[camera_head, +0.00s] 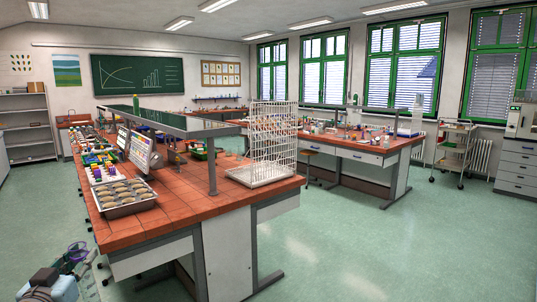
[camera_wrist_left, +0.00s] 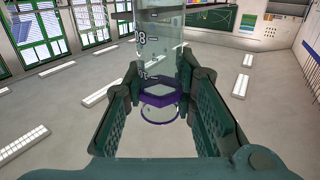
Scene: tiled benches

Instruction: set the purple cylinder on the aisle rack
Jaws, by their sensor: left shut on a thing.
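The purple cylinder is a clear measuring cylinder with printed marks and a purple collar (camera_wrist_left: 160,95). My left gripper (camera_wrist_left: 158,108) is shut on it, with the fingers on either side of the collar. In the head view the cylinder's purple part (camera_head: 77,253) shows small at the lower left, by my left gripper (camera_head: 72,262), low beside the near bench and apart from it. A white wire rack (camera_head: 272,135) with a tray-like base stands upright at the right end of the near bench, on the aisle side. My right gripper is not in view.
The near tiled bench (camera_head: 170,215) carries a tray of oval items (camera_head: 122,197), screens (camera_head: 145,155) and a raised shelf (camera_head: 180,124) on posts. A second bench (camera_head: 375,152) stands beyond the aisle. The green floor (camera_head: 390,235) at the right is clear.

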